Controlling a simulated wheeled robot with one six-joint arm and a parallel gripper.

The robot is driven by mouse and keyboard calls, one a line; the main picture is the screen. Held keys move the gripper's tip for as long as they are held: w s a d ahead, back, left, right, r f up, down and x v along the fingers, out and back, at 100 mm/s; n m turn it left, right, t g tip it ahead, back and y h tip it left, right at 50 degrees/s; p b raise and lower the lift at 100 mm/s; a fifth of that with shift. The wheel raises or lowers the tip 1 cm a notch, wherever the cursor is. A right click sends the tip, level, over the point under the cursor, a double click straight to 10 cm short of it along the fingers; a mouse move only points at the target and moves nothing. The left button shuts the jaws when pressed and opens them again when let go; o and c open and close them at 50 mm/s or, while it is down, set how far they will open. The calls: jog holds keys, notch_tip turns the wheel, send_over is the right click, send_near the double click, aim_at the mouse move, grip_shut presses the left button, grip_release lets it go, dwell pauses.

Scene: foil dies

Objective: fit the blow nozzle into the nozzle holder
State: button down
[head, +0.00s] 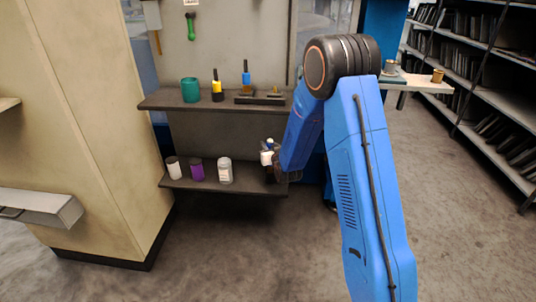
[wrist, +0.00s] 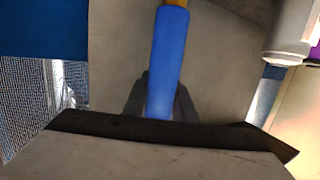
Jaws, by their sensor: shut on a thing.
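In the wrist view my gripper (wrist: 163,88) has its two dark fingers closed on a blue cylinder with a brass-coloured end, which looks like the blow nozzle (wrist: 168,50). The blue part runs up between the fingers and its lower end is hidden. In the head view my gripper (head: 270,160) is at the right end of the lower shelf, small and partly hidden by my blue arm. The nozzle holder is not clear. A dark low block with brass-coloured parts (head: 259,99) on the upper shelf may be it, but I cannot tell.
The upper shelf (head: 165,101) holds a green cup (head: 190,90), a yellow-and-black tool (head: 217,91) and a blue-and-black tool (head: 246,78). The lower shelf (head: 220,188) holds a white can (head: 174,168), a purple can (head: 197,169) and a clear jar (head: 225,171). A cabinet (head: 80,110) stands left.

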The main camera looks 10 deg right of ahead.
jog(key=shift+f, duration=2)
jog(key=c, duration=1.5)
grip_release()
jog(key=shift+f, duration=0.15)
jog(key=shift+o, duration=0.2)
